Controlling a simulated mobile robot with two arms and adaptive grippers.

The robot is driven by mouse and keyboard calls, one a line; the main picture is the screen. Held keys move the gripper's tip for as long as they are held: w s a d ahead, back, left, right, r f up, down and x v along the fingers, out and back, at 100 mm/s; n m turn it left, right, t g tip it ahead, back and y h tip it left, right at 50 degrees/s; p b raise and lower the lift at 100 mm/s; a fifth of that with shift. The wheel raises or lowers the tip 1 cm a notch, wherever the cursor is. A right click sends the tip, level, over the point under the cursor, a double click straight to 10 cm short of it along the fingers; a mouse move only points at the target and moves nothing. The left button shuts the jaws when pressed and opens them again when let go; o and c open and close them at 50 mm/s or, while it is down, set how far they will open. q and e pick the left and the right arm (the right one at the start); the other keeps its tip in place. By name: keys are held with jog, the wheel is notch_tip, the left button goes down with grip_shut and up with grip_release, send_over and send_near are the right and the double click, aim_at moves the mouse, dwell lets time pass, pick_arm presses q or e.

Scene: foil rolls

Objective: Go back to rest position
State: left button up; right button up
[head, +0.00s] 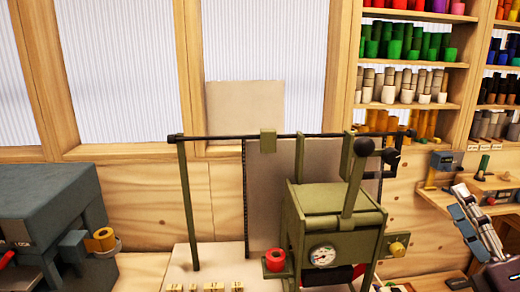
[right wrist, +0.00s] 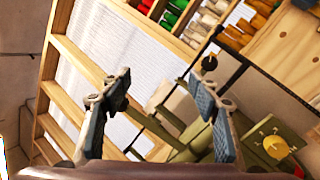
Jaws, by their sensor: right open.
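My right gripper (head: 474,222) is at the right edge of the head view, raised beside the green machine and in front of the wooden side shelf. In the right wrist view its two fingers (right wrist: 160,115) stand wide apart with nothing between them. My left gripper is not in view.
The grey machine (head: 45,210) stands at the left. Shelves (head: 415,65) with several coloured rolls fill the back right. A small wooden side shelf (head: 455,203) carries a device close to my right gripper. A dark rail (head: 225,137) spans behind the green machine.

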jog(key=s+d+f+m+g+h, duration=0.1)
jog(key=d+f+m+g+h, duration=0.15)
jog(key=f+m+h, duration=0.5)
jog(key=s+d+f+m+g+h, duration=0.25)
jog(key=f+m, duration=0.25)
jog(key=m, duration=0.5)
jog(key=s+a+f+m+g+y, duration=0.1)
jog(key=s+a+f+m+g, duration=0.2)
jog(key=f, duration=0.6)
jog(key=s+a+f+m+g, duration=0.2)
jog(key=f+g, duration=0.2)
jog(key=f, duration=0.4)
jog(key=s+a+f+g+y, duration=0.4)
jog(key=s+a+f, duration=0.35)
jog(key=a, duration=0.25)
jog(key=s+a+f+g+y, duration=0.35)
jog(key=s+a+f, duration=0.25)
jog(key=s+a, duration=0.3)
notch_tip(320, 180, down, 30)
jog(key=s+g+b, duration=0.2)
jog(key=b, duration=0.1)
jog(key=s+d+f+b, duration=0.2)
jog(key=s+d+f, duration=0.1)
jog(key=s+f, duration=1.4)
jog(key=shift+s+f+g, duration=0.15)
jog(key=shift+f+g, duration=0.3)
jog(key=shift+f, duration=0.05)
